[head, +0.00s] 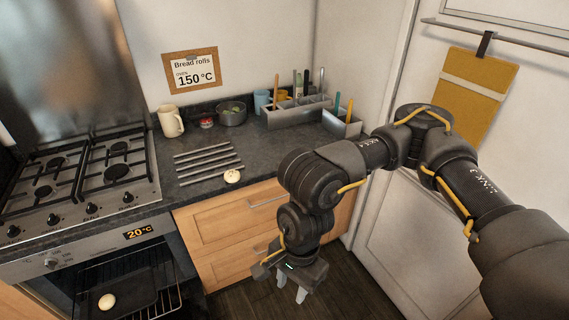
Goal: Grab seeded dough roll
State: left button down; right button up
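A small pale dough roll (232,176) sits on the dark countertop near its front edge, beside the right end of the metal bars. Small dark specks seem to show on it, but it is too small to be sure of seeds. A second pale roll (107,301) lies on the tray in the open oven, at the lower left. My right gripper (291,291) points down in front of the wooden drawers, below counter height and to the right of the counter roll. Its two fingers are apart with nothing between them. My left gripper is out of view.
Metal bars (208,160) lie on the counter behind the roll. Behind them stand a cream mug (171,121), a dark pot (232,113) and a grey utensil holder (292,115). The gas hob (88,165) is at left, above the open oven (125,286). The floor below my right gripper is clear.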

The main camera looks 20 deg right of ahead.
aim_at(232, 176)
jog(key=z, duration=0.5)
jog(key=i, duration=1.55)
jog(key=u, duration=0.95)
jog(key=i, duration=0.3)
jog(key=u, duration=0.4)
